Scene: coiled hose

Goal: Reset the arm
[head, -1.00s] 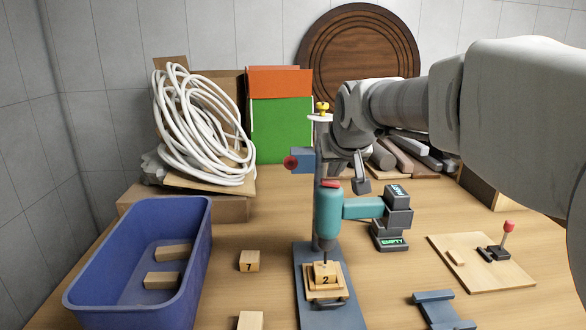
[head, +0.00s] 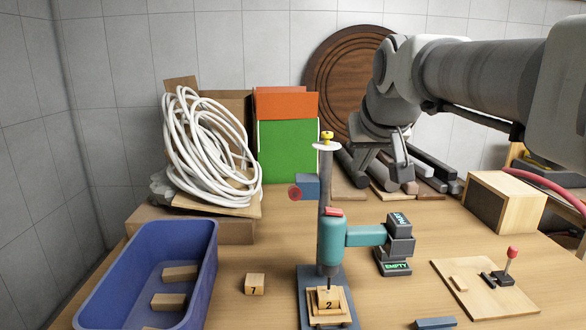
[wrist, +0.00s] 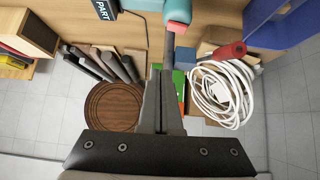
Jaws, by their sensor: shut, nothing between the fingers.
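My gripper (head: 404,178) hangs from my raised grey arm at the upper right of the head view, above the back of the table. In the wrist view the fingers (wrist: 161,76) are together with nothing between them. The gripper is behind and to the right of the drill stand (head: 326,185), which holds a teal drill (head: 331,240). A block marked 2 (head: 328,298) sits under the drill. The gripper appears clear of the things below it.
A coiled white hose (head: 207,150) leans at the back left. A blue bin (head: 208,262) with blocks stands at the front left. A block marked 7 (head: 255,284) lies beside it. A wooden box (head: 507,204) and a board with a red-knobbed lever (head: 478,298) are on the right.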

